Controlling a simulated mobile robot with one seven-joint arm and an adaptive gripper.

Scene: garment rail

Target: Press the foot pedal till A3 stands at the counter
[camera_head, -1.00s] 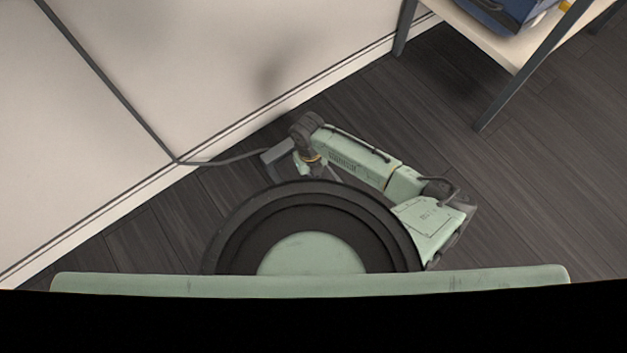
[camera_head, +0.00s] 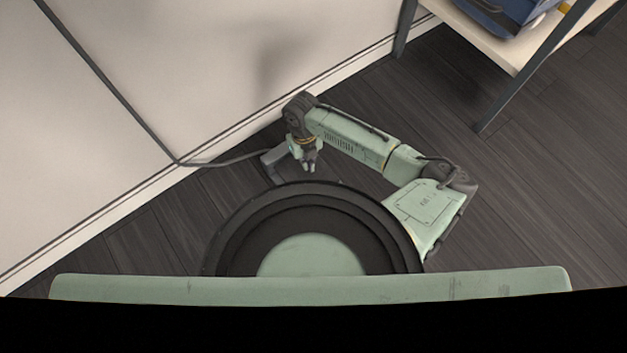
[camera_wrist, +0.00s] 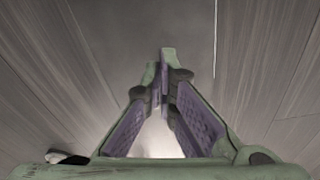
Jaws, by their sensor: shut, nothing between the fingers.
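The foot pedal (camera_head: 270,166) is a dark grey block on the floor by the wall, with a cable running left from it. My arm partly hides it in the head view. My gripper (camera_head: 311,169) is just right of the pedal in that picture, pointing down. In the wrist view my gripper (camera_wrist: 165,55) has its fingers shut with nothing between them. A plain grey surface lies beyond the fingertips; I cannot tell if they touch the pedal. No garment, A3 label or counter can be made out.
A pale wall (camera_head: 200,80) with a white skirting runs diagonally behind the pedal. A table (camera_head: 505,45) with dark legs stands at upper right, bearing a blue object (camera_head: 505,14). The dark wooden floor (camera_head: 530,190) at right is clear.

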